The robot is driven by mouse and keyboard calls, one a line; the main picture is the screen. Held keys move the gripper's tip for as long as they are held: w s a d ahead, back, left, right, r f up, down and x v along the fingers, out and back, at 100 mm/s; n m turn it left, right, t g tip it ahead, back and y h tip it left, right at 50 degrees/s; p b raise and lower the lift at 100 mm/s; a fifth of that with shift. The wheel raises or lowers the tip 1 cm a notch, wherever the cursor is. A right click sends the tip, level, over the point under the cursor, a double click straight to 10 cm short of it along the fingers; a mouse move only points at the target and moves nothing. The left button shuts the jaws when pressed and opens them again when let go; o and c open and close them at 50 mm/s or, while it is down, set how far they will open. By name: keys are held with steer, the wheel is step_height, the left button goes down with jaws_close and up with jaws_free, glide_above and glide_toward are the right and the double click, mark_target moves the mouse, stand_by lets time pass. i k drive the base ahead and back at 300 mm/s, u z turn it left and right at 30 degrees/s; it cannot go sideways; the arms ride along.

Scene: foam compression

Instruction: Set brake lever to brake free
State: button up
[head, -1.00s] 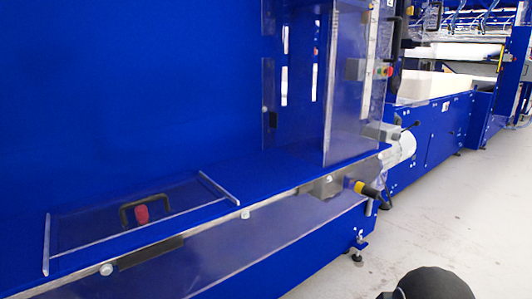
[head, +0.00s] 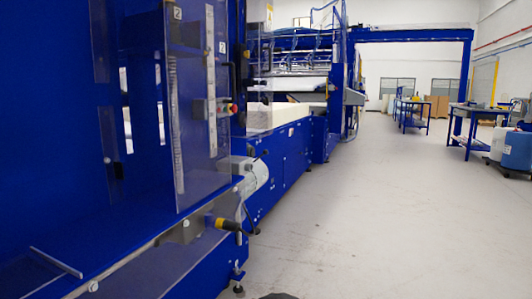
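A black-handled lever with a yellow collar (head: 229,225) sticks out from the lower corner of the blue machine (head: 60,220), left of the middle in the head view. It may be the brake lever; no label on it is readable. It points right and slightly down, beside a metal bracket (head: 184,230). My gripper is not in view. Only a dark rounded piece, possibly part of my arm, shows at the bottom edge, so the gripper's fingers cannot be seen.
A grey-white motor (head: 252,178) juts out just above the lever. Clear panels (head: 197,120) stand on the machine. A white foam block (head: 275,117) lies farther along. The grey floor (head: 370,220) to the right is open, with blue tables (head: 412,112) and drums (head: 516,150) beyond.

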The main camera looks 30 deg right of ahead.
mark_target(265, 152)
steer(key=z, duration=0.55)
steer(key=k, duration=0.65)
steer(key=z, duration=0.85)
steer(key=i, duration=1.5)
steer(key=u, duration=1.05)
steer(key=i, duration=0.4)
steer(key=u, duration=0.35)
